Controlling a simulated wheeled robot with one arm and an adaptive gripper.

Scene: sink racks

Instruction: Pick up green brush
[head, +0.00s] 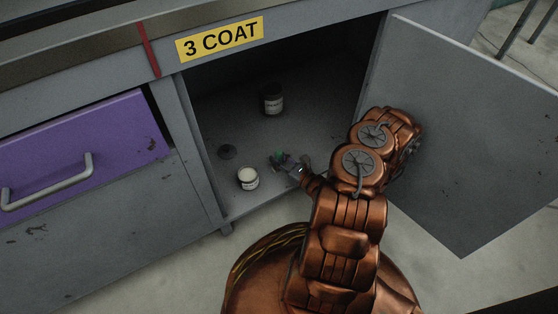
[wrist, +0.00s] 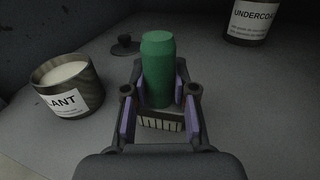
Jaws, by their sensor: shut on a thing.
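The green brush (wrist: 158,68) stands between the fingers of my gripper (wrist: 160,105) in the wrist view. Its green handle points up and away, and a pale ridged part shows below it between the purple finger pads. My gripper is shut on the brush. In the head view my gripper (head: 284,162) is inside the open cabinet, near its front, with only a small green bit of the brush (head: 279,154) showing. I cannot tell whether the brush touches the cabinet floor.
A pale-topped jar (head: 248,178) stands close left of my gripper. A dark jar labelled UNDERCOAT (wrist: 253,22) stands farther back. A small dark round thing (head: 227,152) lies on the cabinet floor. The open door (head: 470,130) is at the right, beside my arm. A purple drawer (head: 85,150) is left.

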